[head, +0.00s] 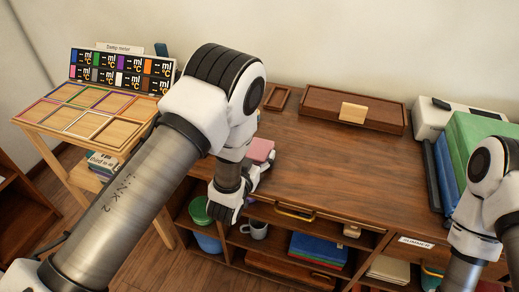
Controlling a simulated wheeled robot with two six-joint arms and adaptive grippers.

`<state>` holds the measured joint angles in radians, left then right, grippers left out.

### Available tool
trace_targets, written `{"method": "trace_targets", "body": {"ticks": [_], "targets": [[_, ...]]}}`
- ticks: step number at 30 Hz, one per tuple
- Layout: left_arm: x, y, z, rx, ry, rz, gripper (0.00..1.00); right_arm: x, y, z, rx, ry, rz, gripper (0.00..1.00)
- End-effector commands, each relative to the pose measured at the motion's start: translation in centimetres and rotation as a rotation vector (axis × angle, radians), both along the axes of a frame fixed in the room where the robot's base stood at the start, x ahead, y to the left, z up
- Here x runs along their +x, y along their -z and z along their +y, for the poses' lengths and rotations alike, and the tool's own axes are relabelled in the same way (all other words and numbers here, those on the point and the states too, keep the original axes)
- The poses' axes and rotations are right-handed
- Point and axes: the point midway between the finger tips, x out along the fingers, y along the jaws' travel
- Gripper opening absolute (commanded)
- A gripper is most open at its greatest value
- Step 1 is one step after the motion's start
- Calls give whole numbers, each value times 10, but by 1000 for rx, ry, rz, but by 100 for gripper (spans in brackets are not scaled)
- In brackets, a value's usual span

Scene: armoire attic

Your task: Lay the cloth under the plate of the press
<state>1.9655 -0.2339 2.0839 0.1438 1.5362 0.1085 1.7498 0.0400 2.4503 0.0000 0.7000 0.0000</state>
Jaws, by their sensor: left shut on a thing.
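My left gripper (256,178) reaches down over the brown cabinet's front edge and is shut on a small pink block-like thing (260,150), perhaps the folded cloth. The forearm and wrist hide part of the hold. A flat dark wooden piece with a pale wooden block (352,112) on it lies at the back of the cabinet top; it may be the press, but I cannot tell for sure. My right arm shows at the right edge, and its gripper is out of view.
The brown cabinet top (345,160) is clear in the middle. Green and blue slabs (470,140) and a white device (435,115) stand at the right. A small wooden tray (277,97) lies behind. A colour-panel stand (100,110) is at left. Shelves below hold bowls and a mug (257,229).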

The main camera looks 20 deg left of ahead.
Motion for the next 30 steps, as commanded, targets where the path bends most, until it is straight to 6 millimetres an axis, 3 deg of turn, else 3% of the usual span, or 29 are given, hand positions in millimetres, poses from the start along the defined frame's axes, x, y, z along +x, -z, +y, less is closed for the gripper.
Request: {"method": "trace_targets", "body": {"ticks": [7, 8, 9, 10, 19, 23, 30], "targets": [[1, 6, 0, 0, 0, -3, 36, 0, 5, 0, 0, 0, 0, 42], [1, 5, 0, 0, 0, -3, 73, 0, 5, 0, 0, 0, 0, 42], [1, 4, 0, 0, 0, -3, 88, 0, 4, 0, 0, 0, 0, 42], [1, 4, 0, 0, 0, -2, 95, 0, 4, 0, 0, 0, -1, 42], [1, 4, 0, 0, 0, -3, 95, 0, 3, 0, 0, 0, 0, 42], [0, -6, 0, 0, 0, -3, 95, 0, -4, 0, 0, 0, -1, 42], [-54, -9, 3, 3, 1, 2, 95, 0, 1, 0, 0, 0, -1, 42]]}}
